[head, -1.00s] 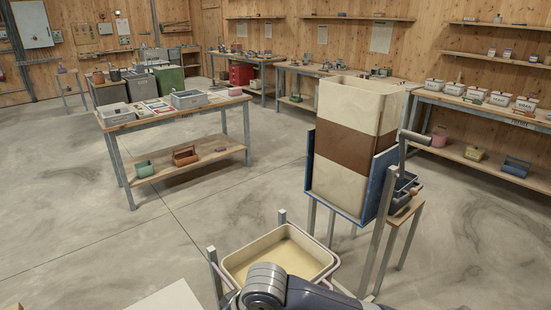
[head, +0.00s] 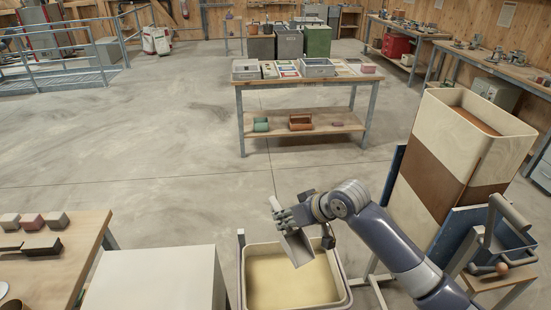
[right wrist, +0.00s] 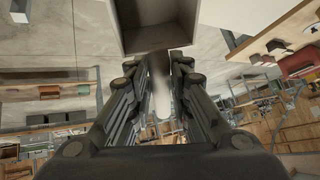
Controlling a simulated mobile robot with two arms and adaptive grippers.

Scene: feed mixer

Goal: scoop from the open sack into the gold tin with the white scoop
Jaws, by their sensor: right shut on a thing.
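My right gripper (head: 289,217) is shut on the handle of the white scoop (head: 298,248). It holds the scoop tilted over a cream tub (head: 346,297) with pale yellow stuff in it. I cannot tell whether the scoop touches that stuff. In the right wrist view the handle is between the fingers (right wrist: 158,85) and the scoop's box-like end (right wrist: 155,45) is beyond them; its inside looks bare. A tall cream and brown open-topped container (head: 445,160) stands at right; I cannot tell if it is the sack. No gold tin is clearly identifiable. My left gripper is out of view.
A wooden table (head: 75,260) with several small blocks is at left, beside a pale box-like surface (head: 155,280). A long table (head: 300,82) stands behind. The floor between is clear.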

